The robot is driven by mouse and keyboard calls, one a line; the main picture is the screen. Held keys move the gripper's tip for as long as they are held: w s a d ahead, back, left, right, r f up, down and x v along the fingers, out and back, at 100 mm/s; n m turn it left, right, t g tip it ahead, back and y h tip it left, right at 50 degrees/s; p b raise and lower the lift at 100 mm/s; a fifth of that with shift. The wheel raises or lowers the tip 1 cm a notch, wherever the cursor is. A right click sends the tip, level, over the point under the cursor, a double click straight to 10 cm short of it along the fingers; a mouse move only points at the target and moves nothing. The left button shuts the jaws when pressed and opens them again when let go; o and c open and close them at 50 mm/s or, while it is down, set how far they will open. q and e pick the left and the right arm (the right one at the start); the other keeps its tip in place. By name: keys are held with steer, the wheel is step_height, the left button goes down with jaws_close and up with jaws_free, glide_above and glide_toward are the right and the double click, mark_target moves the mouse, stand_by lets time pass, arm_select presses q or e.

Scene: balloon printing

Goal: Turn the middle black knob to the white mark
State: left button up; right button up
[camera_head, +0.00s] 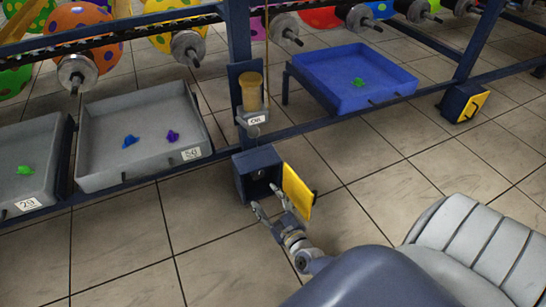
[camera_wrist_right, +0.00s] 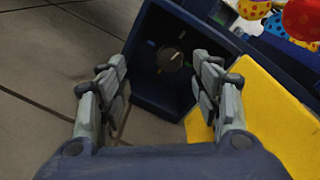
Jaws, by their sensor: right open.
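A dark blue box (camera_head: 243,178) with its yellow door (camera_head: 298,191) swung open to the right hangs below the rail in the head view. In the right wrist view a dark round knob (camera_wrist_right: 170,60) sits on the box's back wall, with a light pointer line on it. Small coloured marks surround the knob; a pale one (camera_wrist_right: 181,34) lies above and right of it. My right gripper (camera_head: 266,198) is open and empty at the box opening. In the wrist view its fingers (camera_wrist_right: 158,70) stand apart on either side of the knob, and contact cannot be told. My left gripper is not in view.
The open door (camera_wrist_right: 270,120) lies close to the right finger. Another box with a yellow door (camera_head: 472,106) is at the right. Tiled floor in front is free.

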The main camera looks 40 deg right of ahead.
steer(key=s+a+r+n+g+y+p, duration=0.1)
steer(key=s+a+r+n+g+p, duration=0.2)
steer(key=s+n+p, duration=0.4)
steer(key=s+a+r+n+g+y+p, duration=0.2)
steer(key=s+a+r+n+p, duration=0.3)
steer(key=n+p, duration=0.9)
step_height(320, 180, up, 2)
steer(key=s+g+p, duration=0.1)
steer(key=p, duration=0.8)
steer(key=shift+s+a+g+y+p, duration=0.3)
steer(key=shift+s+a+g, duration=0.05)
steer(key=shift+a+g, duration=0.05)
